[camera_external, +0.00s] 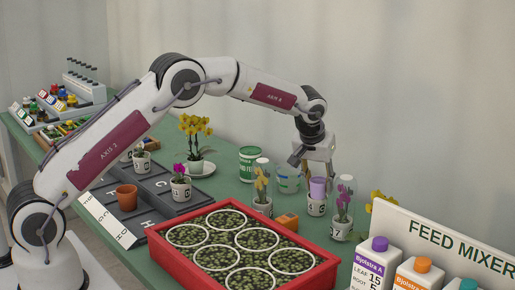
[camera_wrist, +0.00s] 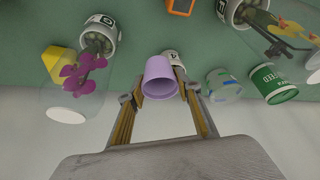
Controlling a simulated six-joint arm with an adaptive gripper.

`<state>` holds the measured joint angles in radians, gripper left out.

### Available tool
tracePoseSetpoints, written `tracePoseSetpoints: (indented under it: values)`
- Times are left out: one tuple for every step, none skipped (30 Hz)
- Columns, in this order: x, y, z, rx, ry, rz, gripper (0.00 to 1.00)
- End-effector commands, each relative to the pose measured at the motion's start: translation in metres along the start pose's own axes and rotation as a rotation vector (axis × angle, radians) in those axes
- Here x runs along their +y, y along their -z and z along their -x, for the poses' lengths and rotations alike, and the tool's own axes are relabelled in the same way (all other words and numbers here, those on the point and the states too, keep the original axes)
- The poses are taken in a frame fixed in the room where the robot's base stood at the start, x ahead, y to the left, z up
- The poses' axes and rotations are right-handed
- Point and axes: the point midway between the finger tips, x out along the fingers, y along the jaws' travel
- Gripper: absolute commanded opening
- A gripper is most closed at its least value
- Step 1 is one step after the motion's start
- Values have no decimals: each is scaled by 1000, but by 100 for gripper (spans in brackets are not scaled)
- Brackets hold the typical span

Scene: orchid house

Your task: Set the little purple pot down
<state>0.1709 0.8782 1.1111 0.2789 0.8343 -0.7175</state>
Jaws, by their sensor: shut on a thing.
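The little purple pot (camera_external: 318,186) is held between the fingers of my gripper (camera_external: 318,176), which points down at the right part of the green table. In the wrist view the purple pot (camera_wrist: 160,72) shows its open rim, with a finger of my gripper (camera_wrist: 160,90) on each side. A white pot marked 4 (camera_external: 316,208) appears right under the purple pot; in the wrist view this white pot (camera_wrist: 172,57) is partly hidden behind it. I cannot tell whether the two pots touch.
Orchids under clear covers stand close on both sides, a yellow one (camera_external: 262,190) and a purple one (camera_external: 342,205). An orange block (camera_external: 288,221) and a red crate (camera_external: 325,275) are in front. A terracotta pot (camera_external: 127,198) stands on the dark lettered tray.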

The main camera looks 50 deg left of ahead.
Motion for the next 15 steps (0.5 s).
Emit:
tracePoseSetpoints:
  values:
    - [-1, -4, -7, -4, 2, -1, 16]
    - [-1, -5, -10, -3, 2, 0, 16]
    - [0, -7, -15, -2, 1, 0, 16]
    - [0, -8, -18, -2, 2, 0, 16]
    - [0, -9, -21, -2, 2, 0, 16]
    - [0, -10, -24, -1, 1, 0, 16]
    - [0, -11, -26, -1, 1, 0, 16]
    - [0, -12, -28, -1, 1, -1, 16]
    - [0, -13, -30, -1, 1, -1, 16]
    - [0, -13, -30, 0, 1, -1, 16]
    - [0, -13, -31, 0, 1, -1, 16]
    - [0, -13, -31, 0, 1, 0, 16]
    - [0, -13, -31, 0, 1, 0, 16]
    - [0, -13, -31, 0, 1, 0, 16]
    - [0, -13, -31, 0, 1, 0, 16]
